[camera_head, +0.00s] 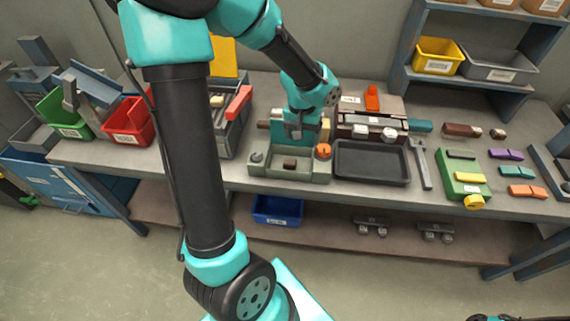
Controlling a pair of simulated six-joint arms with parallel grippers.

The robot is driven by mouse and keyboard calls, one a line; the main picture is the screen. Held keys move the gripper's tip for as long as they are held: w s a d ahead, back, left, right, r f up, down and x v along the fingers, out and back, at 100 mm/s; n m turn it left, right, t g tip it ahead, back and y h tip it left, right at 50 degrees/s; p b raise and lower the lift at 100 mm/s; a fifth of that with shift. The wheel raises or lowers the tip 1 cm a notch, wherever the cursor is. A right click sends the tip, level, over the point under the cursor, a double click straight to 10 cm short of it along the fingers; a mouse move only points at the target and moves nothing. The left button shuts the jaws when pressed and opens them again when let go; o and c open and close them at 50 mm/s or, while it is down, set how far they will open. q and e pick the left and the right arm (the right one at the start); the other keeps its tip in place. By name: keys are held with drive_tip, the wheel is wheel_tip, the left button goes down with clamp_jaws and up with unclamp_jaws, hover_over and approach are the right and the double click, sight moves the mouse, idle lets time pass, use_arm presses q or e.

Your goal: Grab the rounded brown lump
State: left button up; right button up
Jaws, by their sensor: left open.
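A small dark brown piece (290,164) lies in the shallow grey-green tray (262,172) at the middle of the bench; it is too small to tell how rounded it is. A longer brown piece (462,130) with a grey end lies at the bench's right. A small brownish piece (498,133) lies beside it. My left gripper (294,134) is above and behind the tray, pointing down, open, apart from the brown piece in the tray. Its fingers are small and partly blend with the teal fixture behind. My right gripper is not in view.
An orange knob (323,151) stands at the tray's right corner. A black tray (372,163) lies right of it, then a wrench (420,163) and a green block (462,174). Red (128,122) and green (66,115) bins stand left. My left arm crosses the view.

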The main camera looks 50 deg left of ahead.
use_arm(q)
drive_tip(key=a, duration=0.1)
drive_tip(key=s+a+r+n, duration=0.1)
drive_tip(key=a+r+n+y, duration=0.1)
drive_tip(key=a, duration=0.1)
drive_tip(key=shift+s+r, duration=0.2)
drive_tip(key=shift+s, duration=0.2)
hover_over(290, 161)
wheel_tip(290, 161, down, 12)
drive_tip(key=shift+s+a+r, duration=0.1)
drive_tip(key=shift+s+r, duration=0.05)
drive_tip(key=shift+r, duration=0.1)
drive_tip(key=shift+f, duration=0.4)
drive_tip(key=shift+f, duration=2.6)
drive_tip(key=c, duration=1)
